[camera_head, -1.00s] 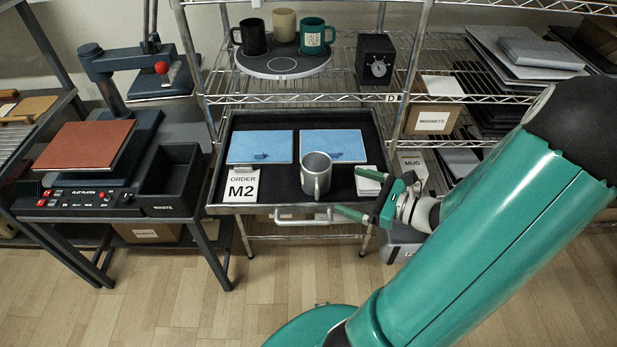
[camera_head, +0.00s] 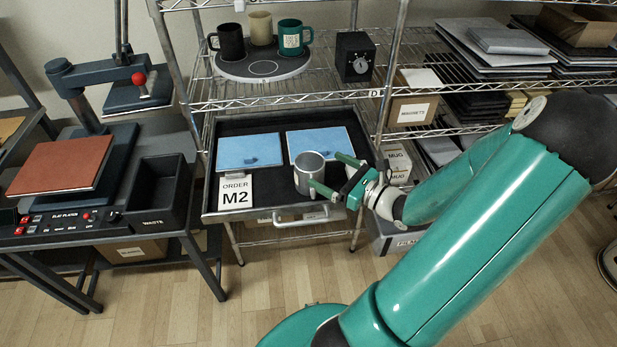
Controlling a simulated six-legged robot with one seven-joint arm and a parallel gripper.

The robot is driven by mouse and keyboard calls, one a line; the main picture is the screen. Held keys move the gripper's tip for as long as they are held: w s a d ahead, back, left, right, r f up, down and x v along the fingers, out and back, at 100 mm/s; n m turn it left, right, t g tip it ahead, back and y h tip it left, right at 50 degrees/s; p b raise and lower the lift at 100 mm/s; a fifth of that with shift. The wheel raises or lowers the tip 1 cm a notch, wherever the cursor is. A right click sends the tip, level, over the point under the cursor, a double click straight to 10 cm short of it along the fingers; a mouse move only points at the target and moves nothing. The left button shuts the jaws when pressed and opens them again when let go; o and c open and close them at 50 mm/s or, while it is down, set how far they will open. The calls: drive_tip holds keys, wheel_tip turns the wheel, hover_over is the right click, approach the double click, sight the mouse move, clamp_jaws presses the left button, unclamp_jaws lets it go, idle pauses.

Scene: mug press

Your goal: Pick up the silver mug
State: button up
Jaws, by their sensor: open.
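The silver mug (camera_head: 313,176) stands upright in the black tray drawer (camera_head: 270,205), near its front right, in front of the right blue panel. Its handle faces the front. My gripper (camera_head: 324,173) is open, with its green fingers pointing left at the mug. One finger reaches behind the mug's right rim and the other passes in front of its right side. I cannot tell whether either finger touches it.
Two blue panels (camera_head: 249,150) and an order card reading M2 (camera_head: 236,192) lie in the drawer. Above it, a round board (camera_head: 262,68) holds black, cream and green mugs, beside a black timer box (camera_head: 355,57). A flat press (camera_head: 65,165) stands left.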

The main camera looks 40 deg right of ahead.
sight(299, 156)
drive_tip(key=w, duration=0.2)
drive_tip(key=w+a, duration=0.1)
drive_tip(key=w, duration=0.3)
drive_tip(key=shift+w+a+f, duration=0.1)
drive_tip(key=shift+w+a, duration=0.05)
drive_tip(key=shift+a, duration=0.1)
drive_tip(key=c, duration=1.7)
drive_tip(key=shift+o, duration=0.2)
